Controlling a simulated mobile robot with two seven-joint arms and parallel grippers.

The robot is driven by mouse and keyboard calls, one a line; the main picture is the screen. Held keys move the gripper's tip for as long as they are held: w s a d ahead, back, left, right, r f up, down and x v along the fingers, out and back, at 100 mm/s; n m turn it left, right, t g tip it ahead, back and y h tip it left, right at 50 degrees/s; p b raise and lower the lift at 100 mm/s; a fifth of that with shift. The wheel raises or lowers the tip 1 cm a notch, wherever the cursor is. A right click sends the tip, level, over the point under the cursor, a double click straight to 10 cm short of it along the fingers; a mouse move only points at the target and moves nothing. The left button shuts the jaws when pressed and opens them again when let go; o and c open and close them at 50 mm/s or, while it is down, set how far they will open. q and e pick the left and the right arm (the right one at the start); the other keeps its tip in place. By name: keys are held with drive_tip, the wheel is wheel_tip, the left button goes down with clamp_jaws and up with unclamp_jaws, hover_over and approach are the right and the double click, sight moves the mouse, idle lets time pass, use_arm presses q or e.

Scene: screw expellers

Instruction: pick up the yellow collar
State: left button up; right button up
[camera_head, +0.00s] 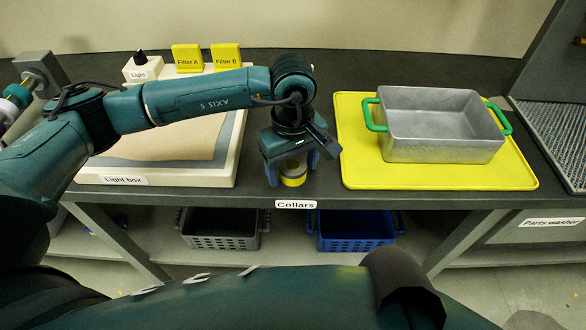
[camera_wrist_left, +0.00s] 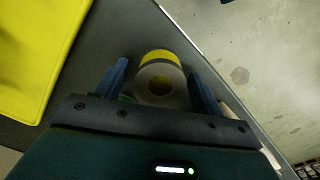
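The yellow collar (camera_head: 293,180) stands on the dark bench near its front edge, above the "Collars" label. It is a short round piece with a yellow band and a pale grey part. In the left wrist view the collar (camera_wrist_left: 160,57) shows a pale ring face with a yellow centre. I cannot tell whether the pale part is a separate piece. My left gripper (camera_head: 292,173) is over the collar, its blue fingers on either side. In the left wrist view the left gripper (camera_wrist_left: 158,70) is open, with gaps between both fingers and the collar. My right gripper is not in view.
A light box (camera_head: 165,178) stands left of the collar, with two yellow filter blocks (camera_head: 187,58) behind. A yellow mat (camera_head: 440,178) with a green-handled metal tray (camera_head: 440,150) lies to the right. A grey basket (camera_head: 221,242) and blue basket (camera_head: 355,243) are below the bench.

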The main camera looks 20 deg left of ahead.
use_arm(q)
drive_tip(key=c, duration=1.1)
drive_tip(key=shift+r, duration=0.1)
